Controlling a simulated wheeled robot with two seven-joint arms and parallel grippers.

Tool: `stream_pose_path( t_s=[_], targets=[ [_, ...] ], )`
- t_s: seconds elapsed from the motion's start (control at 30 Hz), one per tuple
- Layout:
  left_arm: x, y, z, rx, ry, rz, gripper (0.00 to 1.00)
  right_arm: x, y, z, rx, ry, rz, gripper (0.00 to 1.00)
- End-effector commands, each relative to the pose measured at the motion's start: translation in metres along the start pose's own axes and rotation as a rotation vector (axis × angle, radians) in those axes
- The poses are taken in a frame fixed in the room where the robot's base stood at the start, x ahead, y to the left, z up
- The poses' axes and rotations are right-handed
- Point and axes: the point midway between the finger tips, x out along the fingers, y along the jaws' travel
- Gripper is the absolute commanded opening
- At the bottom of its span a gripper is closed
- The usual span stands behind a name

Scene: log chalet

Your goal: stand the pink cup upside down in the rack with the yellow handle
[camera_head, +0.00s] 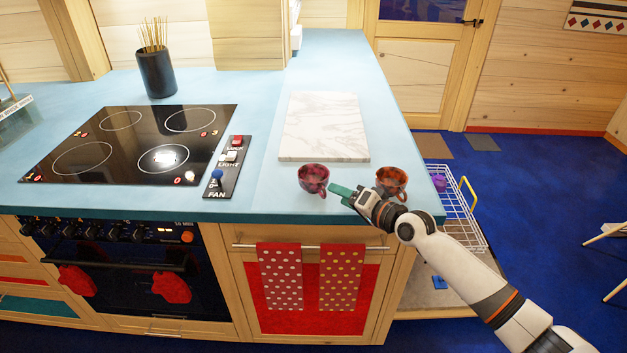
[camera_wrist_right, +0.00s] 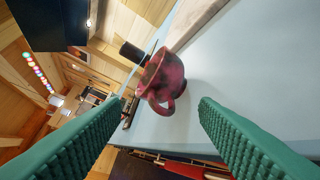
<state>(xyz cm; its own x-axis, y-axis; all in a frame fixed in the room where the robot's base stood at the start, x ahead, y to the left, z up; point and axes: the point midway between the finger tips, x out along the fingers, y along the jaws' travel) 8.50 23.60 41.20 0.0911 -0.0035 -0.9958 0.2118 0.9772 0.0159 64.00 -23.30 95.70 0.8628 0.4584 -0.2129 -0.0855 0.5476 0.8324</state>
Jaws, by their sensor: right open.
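The pink cup (camera_head: 314,178), dark pink and mottled, stands upright on the blue counter near its front edge. Its handle points toward the front. In the right wrist view the pink cup (camera_wrist_right: 163,82) shows ahead, between the green fingers but beyond their tips. My right gripper (camera_head: 341,191) is open and empty, just right of the cup. The rack with the yellow handle (camera_head: 469,193) is a white wire rack beyond the counter's right end, lower than the counter top. Its near part is partly hidden by my right arm. My left gripper is not in view.
An orange-red cup (camera_head: 391,180) stands on the counter right behind my right gripper. A marble board (camera_head: 325,127) lies behind the cups. A purple item (camera_head: 439,182) is in the rack. The cooktop (camera_head: 130,145) and a control panel (camera_head: 228,168) lie to the left.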

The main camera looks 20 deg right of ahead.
Motion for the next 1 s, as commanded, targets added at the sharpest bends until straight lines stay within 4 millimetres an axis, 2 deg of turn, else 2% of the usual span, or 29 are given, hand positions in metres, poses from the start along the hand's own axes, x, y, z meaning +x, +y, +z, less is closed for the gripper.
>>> stream_pose_path(
  t_s=[0.17, 0.3, 0.4, 0.7, 0.77, 1.0],
  targets=[
    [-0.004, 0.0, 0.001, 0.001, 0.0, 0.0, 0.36, 0.014, 0.003, 0.001, 0.0, 0.0, 0.001, 0.55],
    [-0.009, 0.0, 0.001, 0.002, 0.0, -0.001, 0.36, 0.036, 0.007, 0.0, 0.0, 0.001, 0.001, 0.55],
    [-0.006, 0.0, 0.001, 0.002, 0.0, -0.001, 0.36, 0.049, 0.005, -0.002, 0.0, 0.001, 0.001, 0.55],
    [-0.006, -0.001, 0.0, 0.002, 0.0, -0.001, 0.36, 0.056, 0.004, -0.002, -0.002, 0.001, 0.0, 0.55],
    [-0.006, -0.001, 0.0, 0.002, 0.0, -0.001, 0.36, 0.055, 0.004, -0.002, -0.001, 0.002, 0.0, 0.48],
    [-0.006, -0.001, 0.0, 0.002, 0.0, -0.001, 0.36, 0.055, 0.004, -0.002, -0.001, 0.002, -0.001, 0.09]
  ],
)
